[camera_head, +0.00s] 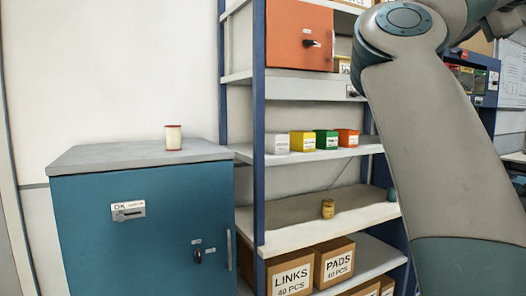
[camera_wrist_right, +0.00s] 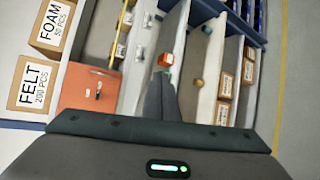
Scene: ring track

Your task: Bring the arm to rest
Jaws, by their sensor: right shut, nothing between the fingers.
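My right arm (camera_head: 430,140), grey with a dark teal section, rises across the right side of the head view in front of the shelving. Its gripper is outside that view. In the right wrist view my right gripper (camera_wrist_right: 160,93) has its dark fingers together, with nothing held between them. It points toward the shelving, which appears turned on its side there. An orange bin (camera_wrist_right: 166,60) shows just past the fingertips, and I cannot tell the gap between them. My left gripper is in neither view.
A blue shelf unit (camera_head: 259,120) holds small coloured bins (camera_head: 327,139), a yellow tin (camera_head: 328,208) and cartons (camera_head: 290,277). An orange cabinet (camera_head: 299,36) sits high on it. A teal cabinet (camera_head: 150,240) at the left carries a red-and-cream container (camera_head: 173,137).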

